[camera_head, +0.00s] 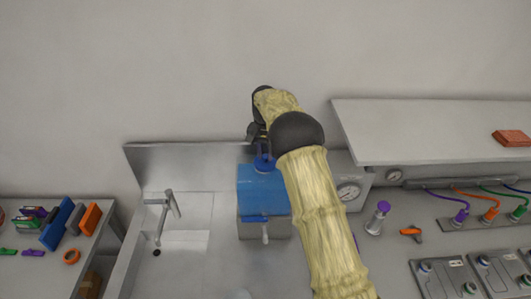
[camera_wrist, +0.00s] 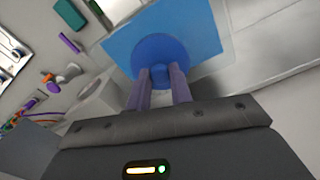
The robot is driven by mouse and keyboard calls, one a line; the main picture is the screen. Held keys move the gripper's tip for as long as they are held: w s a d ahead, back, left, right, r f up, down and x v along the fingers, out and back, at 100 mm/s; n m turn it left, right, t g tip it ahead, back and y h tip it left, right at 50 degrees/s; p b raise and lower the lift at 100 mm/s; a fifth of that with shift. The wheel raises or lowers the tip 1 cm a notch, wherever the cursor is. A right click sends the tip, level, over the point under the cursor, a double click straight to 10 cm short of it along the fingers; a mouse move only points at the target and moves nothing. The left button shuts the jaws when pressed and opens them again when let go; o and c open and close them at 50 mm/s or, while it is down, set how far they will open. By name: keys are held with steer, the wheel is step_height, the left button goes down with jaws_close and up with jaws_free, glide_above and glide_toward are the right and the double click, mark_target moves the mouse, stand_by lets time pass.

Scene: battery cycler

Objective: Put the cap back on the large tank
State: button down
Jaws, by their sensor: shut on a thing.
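The large tank (camera_head: 262,188) is a blue box-shaped body with a small tap at its front, standing on the steel counter in the head view. Its flat blue top (camera_wrist: 206,31) fills the upper middle of the wrist view. The round, darker blue cap (camera_wrist: 160,50) has a small knob, and the cap also shows in the head view (camera_head: 264,164) at the tank's back edge. My gripper (camera_wrist: 161,76) is shut on the cap's knob, with a finger on each side. The cap lies over the tank's top; I cannot tell whether it touches or is seated. My arm hides part of the tank's right side.
A gauge box (camera_head: 348,193) stands close right of the tank, under a wall shelf (camera_head: 430,135). A faucet (camera_head: 170,212) and sink are at left. A purple-topped bottle (camera_head: 377,220) and an orange-handled valve (camera_head: 411,233) are at right. The steel backsplash (camera_head: 185,165) is behind.

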steer(key=shift+a, duration=0.2)
stand_by(0.5)
steer(key=c, duration=0.7)
jaws_free()
steer(key=shift+r, duration=0.15)
steer(key=shift+r+p, duration=0.3)
steer(key=shift+r, duration=3.05)
